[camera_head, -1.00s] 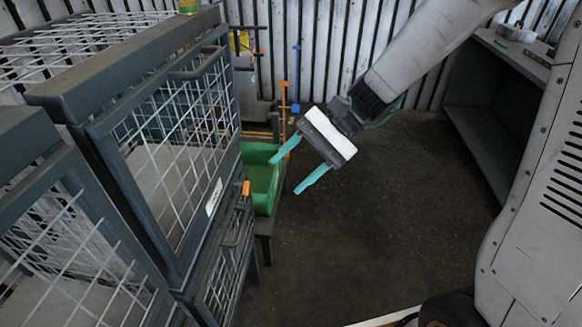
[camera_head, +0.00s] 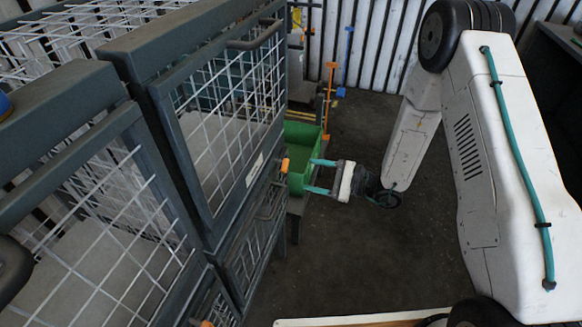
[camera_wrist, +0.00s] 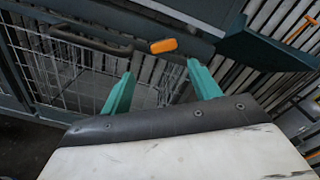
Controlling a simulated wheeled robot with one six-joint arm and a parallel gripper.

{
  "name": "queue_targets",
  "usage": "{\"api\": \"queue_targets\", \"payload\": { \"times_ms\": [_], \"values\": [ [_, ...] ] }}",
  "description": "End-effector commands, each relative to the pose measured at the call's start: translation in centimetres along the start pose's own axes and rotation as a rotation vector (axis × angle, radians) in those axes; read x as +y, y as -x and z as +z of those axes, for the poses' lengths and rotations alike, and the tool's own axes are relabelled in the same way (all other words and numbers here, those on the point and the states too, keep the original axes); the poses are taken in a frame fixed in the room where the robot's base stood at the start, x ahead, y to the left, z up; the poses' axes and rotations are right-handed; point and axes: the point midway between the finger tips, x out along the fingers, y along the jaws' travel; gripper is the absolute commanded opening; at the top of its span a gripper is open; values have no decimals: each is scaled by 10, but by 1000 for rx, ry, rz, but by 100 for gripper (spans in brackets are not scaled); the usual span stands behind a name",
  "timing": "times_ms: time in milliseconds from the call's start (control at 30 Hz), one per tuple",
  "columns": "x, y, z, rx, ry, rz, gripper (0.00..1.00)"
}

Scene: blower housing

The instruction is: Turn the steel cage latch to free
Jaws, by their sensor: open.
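A small orange latch tab (camera_head: 285,165) sits on the frame of the grey steel cage (camera_head: 193,222), near the top of the lower wire door (camera_head: 262,238). In the wrist view the orange latch (camera_wrist: 163,46) lies slightly tilted, beyond and between the fingertips. My gripper (camera_head: 312,176) has two teal fingers, apart and empty, pointing left toward the latch with a gap to it. In the wrist view my gripper (camera_wrist: 160,72) is open, and a dark bar handle (camera_wrist: 90,42) runs left of the latch.
A green bin (camera_head: 301,183) stands just behind the fingers in the head view. The upper wire door (camera_head: 235,125) is above the latch, and another wire cage (camera_head: 100,225) is at left. Dark floor (camera_head: 345,260) is clear. Orange and blue fittings (camera_head: 331,80) stand behind.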

Motion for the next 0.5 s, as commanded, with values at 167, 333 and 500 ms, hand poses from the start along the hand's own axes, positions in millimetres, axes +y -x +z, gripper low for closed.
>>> {"api": "queue_targets", "payload": {
  "times_ms": [167, 333, 500],
  "values": [
    [-7, -7, 1, 3, 71, -23, 62],
    [-7, -33, 2, 0, 71, -21, 62],
    [-7, -59, 1, 0, 71, -20, 62]
  ]
}}
